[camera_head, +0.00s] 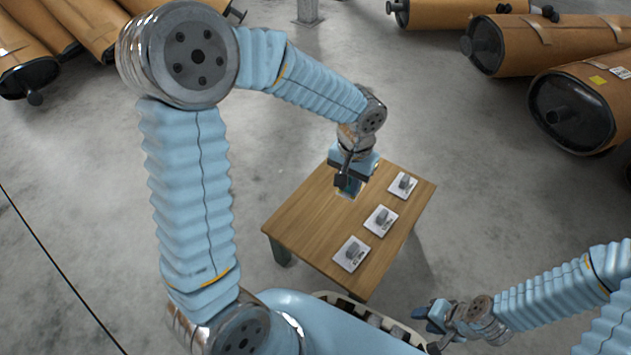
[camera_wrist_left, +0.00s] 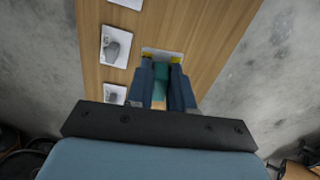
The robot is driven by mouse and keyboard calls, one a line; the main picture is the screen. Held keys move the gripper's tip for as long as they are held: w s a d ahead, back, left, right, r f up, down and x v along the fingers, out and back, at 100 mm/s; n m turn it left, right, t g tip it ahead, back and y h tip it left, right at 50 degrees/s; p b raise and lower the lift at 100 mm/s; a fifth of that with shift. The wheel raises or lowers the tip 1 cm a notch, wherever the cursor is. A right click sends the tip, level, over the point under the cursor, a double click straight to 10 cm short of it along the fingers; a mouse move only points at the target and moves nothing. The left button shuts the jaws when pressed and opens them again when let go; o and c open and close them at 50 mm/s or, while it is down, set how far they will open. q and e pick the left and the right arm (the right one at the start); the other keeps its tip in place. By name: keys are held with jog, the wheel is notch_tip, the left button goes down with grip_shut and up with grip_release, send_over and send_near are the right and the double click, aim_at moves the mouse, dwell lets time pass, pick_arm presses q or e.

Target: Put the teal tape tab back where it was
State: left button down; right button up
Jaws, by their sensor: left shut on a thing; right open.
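The teal tape tab (camera_wrist_left: 160,78) is between the fingers of my left gripper (camera_wrist_left: 162,62), which is shut on it in the left wrist view. A pale card (camera_wrist_left: 150,51) lies on the wooden table just beyond the fingertips. I cannot tell whether the tab touches it. In the head view my left gripper (camera_head: 350,187) points down over the table's far left part and mostly hides the tab and this card. My right gripper (camera_head: 432,316) is open and empty, off the table at the lower right.
Three white cards with grey tabs, one far (camera_head: 403,185), one middle (camera_head: 381,221) and one near (camera_head: 351,254), lie along the right side of the wooden table (camera_head: 305,222). The table's left part is bare. Brown wrapped mufflers (camera_head: 572,108) lie on the concrete floor around.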

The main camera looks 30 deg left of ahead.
pick_arm(q)
jog(key=s+d+r+p, duration=0.2)
jog(key=s+d, duration=0.1)
jog(key=s, duration=0.1)
jog(key=b, duration=0.2)
send_over(327, 194)
jog(key=shift+m, duration=0.4)
jog(key=f, duration=0.9)
jog(key=shift+s+d+f, duration=0.25)
jog(key=shift+w+a+f, duration=0.1)
jog(key=shift+a+f, duration=0.05)
jog(key=shift+f, duration=0.15)
jog(key=shift+w+a+f+b, duration=0.15)
jog(key=shift+f+b, duration=0.25)
jog(key=shift+f, duration=1.25)
pick_arm(e)
jog(key=shift+a, duration=0.1)
jog(key=shift+f, duration=0.1)
pick_arm(q)
jog(key=shift+f, duration=0.25)
jog(key=c, duration=1)
grip_release()
jog(key=shift+r, duration=0.1)
